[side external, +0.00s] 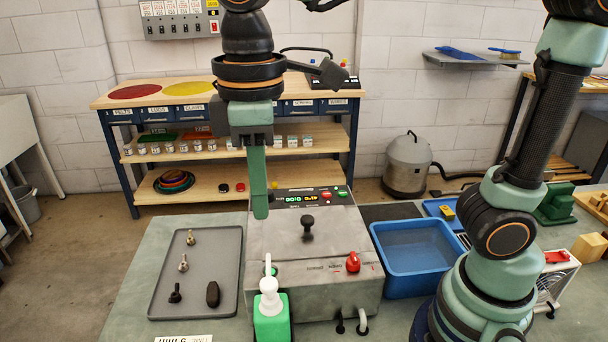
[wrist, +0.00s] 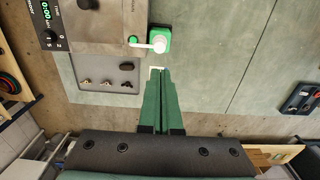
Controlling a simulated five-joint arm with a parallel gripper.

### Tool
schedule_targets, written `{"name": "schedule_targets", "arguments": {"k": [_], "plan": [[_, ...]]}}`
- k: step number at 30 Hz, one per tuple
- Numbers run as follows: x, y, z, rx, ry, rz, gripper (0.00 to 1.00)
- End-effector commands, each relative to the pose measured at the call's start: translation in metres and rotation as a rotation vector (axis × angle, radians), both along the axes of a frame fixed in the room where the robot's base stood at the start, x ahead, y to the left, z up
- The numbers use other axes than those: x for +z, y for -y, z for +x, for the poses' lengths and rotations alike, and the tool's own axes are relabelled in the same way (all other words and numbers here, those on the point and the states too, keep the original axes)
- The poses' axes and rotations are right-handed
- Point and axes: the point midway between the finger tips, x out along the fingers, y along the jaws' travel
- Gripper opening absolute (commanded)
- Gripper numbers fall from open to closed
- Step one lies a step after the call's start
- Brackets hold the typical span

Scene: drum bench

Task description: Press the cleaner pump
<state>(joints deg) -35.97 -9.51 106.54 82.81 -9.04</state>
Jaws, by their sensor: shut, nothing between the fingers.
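The cleaner pump bottle (side external: 271,318) is green with a white pump head (side external: 270,287) and stands upright at the front edge of the machine. In the wrist view the white pump head (wrist: 158,43) and green bottle (wrist: 161,33) lie just beyond the fingertips. My gripper (side external: 260,214) points down with its green fingers shut and empty, above and behind the bottle in the side view. In the wrist view my gripper (wrist: 161,70) shows its two fingers pressed together. It appears apart from the pump.
The grey machine (side external: 335,240) with a black knob and red lever stands behind the bottle. A grey tray (side external: 160,292) with small fittings lies to the left. A blue bin (side external: 417,255) stands to the right. Bench surface left of the tray is clear.

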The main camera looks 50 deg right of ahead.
Motion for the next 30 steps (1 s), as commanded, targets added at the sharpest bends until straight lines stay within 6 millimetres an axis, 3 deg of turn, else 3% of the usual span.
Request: {"name": "schedule_targets", "arguments": {"k": [8, 14, 21, 26, 30], "plan": [[0.0, 0.0, 0.0, 0.0, 0.0, 0.0, 0.0], [0.017, 0.0, -0.001, 0.0, -0.001, -0.001, 0.0], [0.017, 0.0, -0.001, 0.0, -0.002, -0.002, 0.0], [0.009, 0.0, -0.001, 0.0, -0.005, -0.004, 0.0], [-0.012, 0.001, -0.002, 0.0, -0.006, -0.005, 0.0]]}}
